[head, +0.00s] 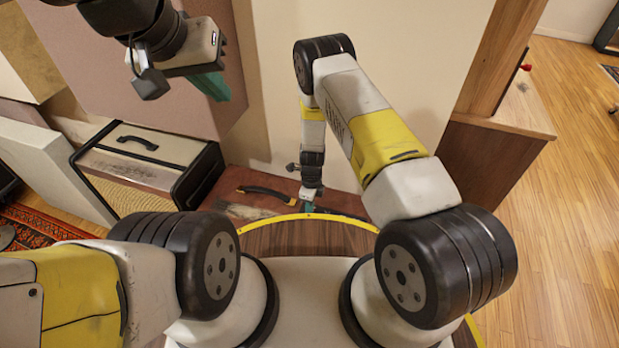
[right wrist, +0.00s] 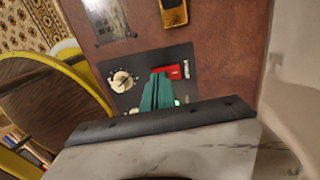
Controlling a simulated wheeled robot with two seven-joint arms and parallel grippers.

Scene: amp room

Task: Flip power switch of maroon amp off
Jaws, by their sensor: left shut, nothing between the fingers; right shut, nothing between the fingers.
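The maroon amp (head: 250,178) stands low in front of my base in the head view, a black handle on its top. In the right wrist view the amp (right wrist: 225,38) carries a black control panel (right wrist: 120,101) with a pale knob and a red switch (right wrist: 174,71). My right gripper (right wrist: 158,90) is shut, its green fingertips right beside the switch and partly over its left edge; I cannot tell whether they touch. In the head view the right gripper (head: 309,206) reaches down at the amp. My left gripper (head: 212,86) is shut and empty, raised at upper left.
A black-and-cream amp (head: 145,157) with a handle stands to the left. A big brownish panel (head: 130,75) is behind my left gripper. A wooden cabinet (head: 490,165) stands to the right, with open wooden floor beyond it.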

